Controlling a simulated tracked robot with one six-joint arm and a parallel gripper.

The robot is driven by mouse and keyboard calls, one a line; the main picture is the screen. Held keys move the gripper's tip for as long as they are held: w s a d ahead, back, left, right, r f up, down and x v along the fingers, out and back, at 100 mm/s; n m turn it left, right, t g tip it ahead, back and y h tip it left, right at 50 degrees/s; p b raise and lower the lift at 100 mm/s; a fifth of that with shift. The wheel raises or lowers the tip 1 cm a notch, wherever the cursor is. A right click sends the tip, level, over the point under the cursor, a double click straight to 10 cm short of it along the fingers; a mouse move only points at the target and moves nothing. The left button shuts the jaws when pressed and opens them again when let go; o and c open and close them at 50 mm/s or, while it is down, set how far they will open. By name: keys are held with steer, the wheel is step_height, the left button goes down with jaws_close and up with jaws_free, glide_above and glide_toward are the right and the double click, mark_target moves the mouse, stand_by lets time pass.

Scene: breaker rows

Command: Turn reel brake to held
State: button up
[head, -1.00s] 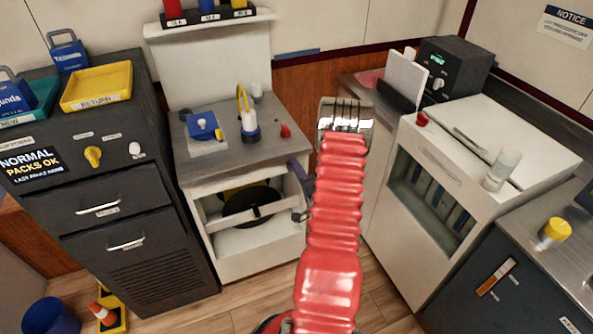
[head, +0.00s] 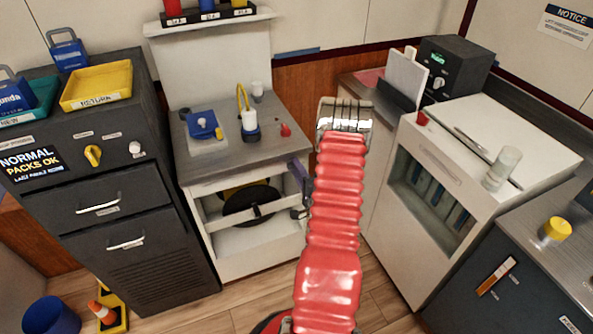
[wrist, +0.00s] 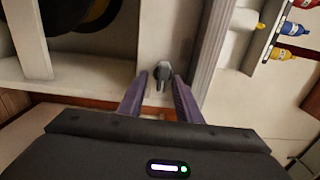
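In the head view the black reel (head: 250,203) sits in the open bay left of the knob (head: 298,213). My red arm hides most of the gripper there. Any held marking is not readable.
A dark drawer cabinet (head: 120,215) stands to the left, with a yellow return tray (head: 97,86) on top. A white cabinet with a window (head: 435,190) stands to the right. The counter above the reel holds a bottle (head: 250,124) and a red knob (head: 286,130).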

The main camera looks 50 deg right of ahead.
steer(key=shift+s, duration=0.15)
steer(key=v, duration=1.3)
steer(key=shift+s+a, duration=0.15)
steer(key=shift+s, duration=0.05)
steer(key=shift+f, duration=0.1)
stand_by(0.3)
